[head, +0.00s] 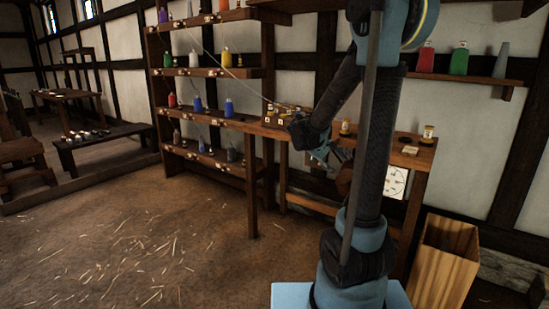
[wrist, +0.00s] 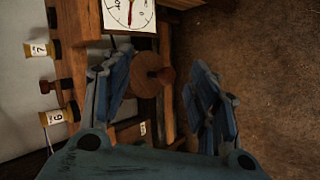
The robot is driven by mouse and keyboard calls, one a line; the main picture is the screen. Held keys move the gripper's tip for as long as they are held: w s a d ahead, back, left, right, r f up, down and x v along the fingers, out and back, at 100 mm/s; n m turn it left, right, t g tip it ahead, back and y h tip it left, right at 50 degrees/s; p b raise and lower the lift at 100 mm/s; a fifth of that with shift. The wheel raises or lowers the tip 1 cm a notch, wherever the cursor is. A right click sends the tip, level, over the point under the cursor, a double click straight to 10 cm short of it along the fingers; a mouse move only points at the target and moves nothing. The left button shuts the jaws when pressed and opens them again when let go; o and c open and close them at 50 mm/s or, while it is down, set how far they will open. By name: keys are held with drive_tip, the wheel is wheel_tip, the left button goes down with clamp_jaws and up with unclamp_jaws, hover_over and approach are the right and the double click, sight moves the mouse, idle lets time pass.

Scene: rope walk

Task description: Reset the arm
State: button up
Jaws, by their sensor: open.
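My gripper (head: 322,154) shows in the head view beyond my dark arm link, in front of the wooden bench. In the wrist view my gripper (wrist: 165,95) has its two blue fingers spread wide apart. Nothing is held between them. A round wooden piece with a dark knob (wrist: 150,76) shows in the gap, farther off than the fingertips; I cannot tell how far. My arm hides part of the bench in the head view.
The bench (head: 420,155) carries several small labelled pots. A shelf rack (head: 205,118) with coloured bottles stands left of it. A white dial (head: 396,182) hangs below the bench top. A tall wooden bin (head: 443,262) stands at right. The straw-strewn floor (head: 130,250) at left is open.

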drive_tip(key=s+a+f+m+y, duration=0.1)
drive_tip(key=s+a+f+y, duration=0.1)
drive_tip(key=s, duration=0.8)
drive_tip(key=s+a+f+m+g+y, duration=0.1)
drive_tip(key=s+a+f+m+y, duration=0.1)
drive_tip(key=s, duration=0.8)
drive_tip(key=s+a+f+m+y, duration=0.2)
drive_tip(key=s+f+y, duration=0.2)
drive_tip(key=s, duration=0.6)
drive_tip(key=shift+f+g+y, duration=0.25)
drive_tip(key=shift+g+y, duration=0.15)
